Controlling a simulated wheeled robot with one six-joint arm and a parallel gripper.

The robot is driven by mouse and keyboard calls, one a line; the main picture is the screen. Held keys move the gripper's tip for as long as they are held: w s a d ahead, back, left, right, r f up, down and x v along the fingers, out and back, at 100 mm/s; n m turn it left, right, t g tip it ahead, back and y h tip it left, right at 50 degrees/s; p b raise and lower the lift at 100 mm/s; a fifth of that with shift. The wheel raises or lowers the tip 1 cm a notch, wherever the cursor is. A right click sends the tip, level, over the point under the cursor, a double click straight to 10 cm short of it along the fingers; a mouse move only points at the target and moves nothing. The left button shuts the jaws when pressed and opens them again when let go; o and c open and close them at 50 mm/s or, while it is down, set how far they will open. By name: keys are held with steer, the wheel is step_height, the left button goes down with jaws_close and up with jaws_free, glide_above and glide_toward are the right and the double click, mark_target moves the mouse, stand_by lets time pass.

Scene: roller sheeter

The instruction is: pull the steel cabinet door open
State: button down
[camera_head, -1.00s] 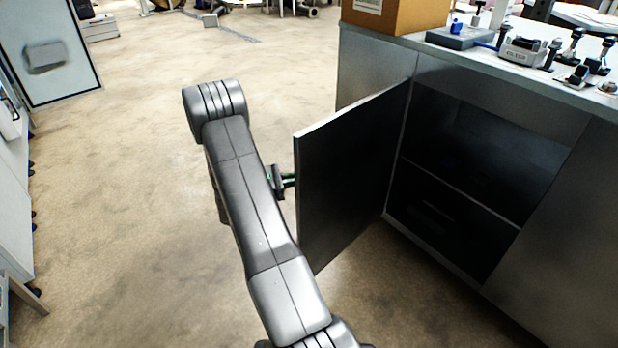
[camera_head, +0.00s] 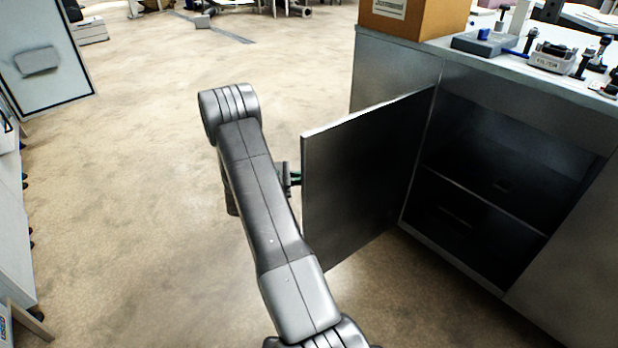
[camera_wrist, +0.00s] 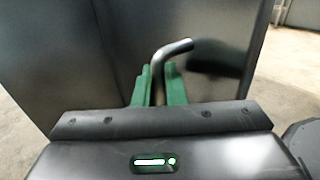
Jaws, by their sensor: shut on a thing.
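The steel cabinet door (camera_head: 362,180) stands wide open, swung out from the cabinet (camera_head: 470,75) on its right-hand edge. The dark inside with a shelf shows behind it. In the wrist view the door's outer face (camera_wrist: 115,50) fills much of the picture, with a bent metal handle (camera_wrist: 178,46) on it. My gripper (camera_wrist: 160,85) has green fingers on both sides of the handle and is shut on it. In the head view my gripper (camera_head: 290,178) is small and partly hidden behind my arm, at the door's left side.
A cardboard box (camera_head: 412,18) and several tools stand on the cabinet top. The floor (camera_head: 150,180) left of my arm is clear. A grey-white panel (camera_head: 45,60) and white furniture stand along the left edge.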

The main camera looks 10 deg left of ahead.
steer(key=shift+d, duration=0.1)
steer(key=c, duration=1.8)
jaws_free()
steer(key=shift+w+d, duration=0.1)
steer(key=shift+c, duration=0.2)
steer(key=s+a+p, duration=0.2)
steer(key=a, duration=1.1)
steer(key=shift+s+a, duration=0.3)
steer(key=d, duration=0.4)
steer(key=w+d+b, duration=0.1)
steer(key=d, duration=0.4)
steer(key=w+d+b, duration=0.1)
steer(key=d, duration=0.3)
steer(key=shift+d, duration=0.35)
